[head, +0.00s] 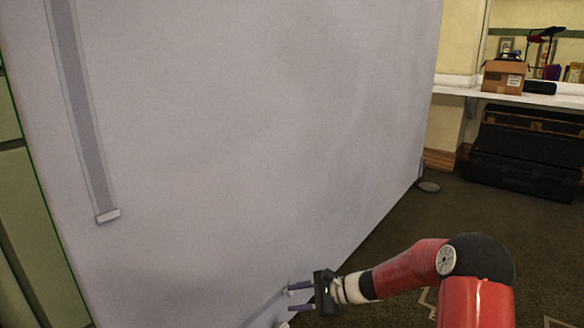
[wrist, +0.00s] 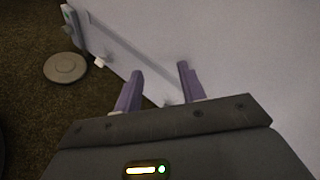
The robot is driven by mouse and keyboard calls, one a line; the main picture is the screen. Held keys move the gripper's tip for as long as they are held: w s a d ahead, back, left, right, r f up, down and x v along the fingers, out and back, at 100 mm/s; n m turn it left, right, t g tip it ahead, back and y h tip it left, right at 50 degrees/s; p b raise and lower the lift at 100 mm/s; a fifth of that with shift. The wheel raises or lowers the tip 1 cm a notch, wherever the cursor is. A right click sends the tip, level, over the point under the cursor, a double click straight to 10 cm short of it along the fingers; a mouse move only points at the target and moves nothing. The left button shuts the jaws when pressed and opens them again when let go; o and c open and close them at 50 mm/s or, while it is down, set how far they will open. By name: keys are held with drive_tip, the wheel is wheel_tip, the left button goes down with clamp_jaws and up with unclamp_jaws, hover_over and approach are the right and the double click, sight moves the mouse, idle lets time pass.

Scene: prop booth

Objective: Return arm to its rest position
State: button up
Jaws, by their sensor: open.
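My gripper (head: 290,298) is at the bottom of the head view, at the end of my red arm reaching in from the right. Its two purple fingers point left, in front of a large pale grey-lavender panel (head: 260,130). The fingers are apart with nothing between them, as the wrist view also shows my gripper (wrist: 160,72). The panel (wrist: 240,55) fills the right of the wrist view beyond the fingertips. I cannot tell whether a fingertip touches it.
A grey strip (head: 82,110) runs down the panel. A round disc (head: 428,187) lies on the dark carpet at the panel's far edge. A shelf (head: 560,99) at the back right holds a cardboard box (head: 503,77), with black cases (head: 525,150) below. Carpet right of the panel is open.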

drive_tip(key=s+d+r+n+t+h+p, duration=0.1)
drive_tip(key=s+d+r+n+h+p, duration=0.2)
drive_tip(key=s+r, duration=1)
drive_tip(key=s+d+r+n+t+h+p, duration=0.1)
drive_tip(key=s+d+r+n+h+p, duration=0.2)
drive_tip(key=s+d+r+n+h, duration=0.7)
drive_tip(key=s+r, duration=0.2)
drive_tip(key=s, duration=0.7)
drive_tip(key=shift+s+d+r+n+t+p, duration=0.3)
drive_tip(key=shift+s+r+n+t, duration=0.1)
drive_tip(key=shift+a, duration=0.1)
drive_tip(key=shift+c, duration=0.4)
idle(1.1)
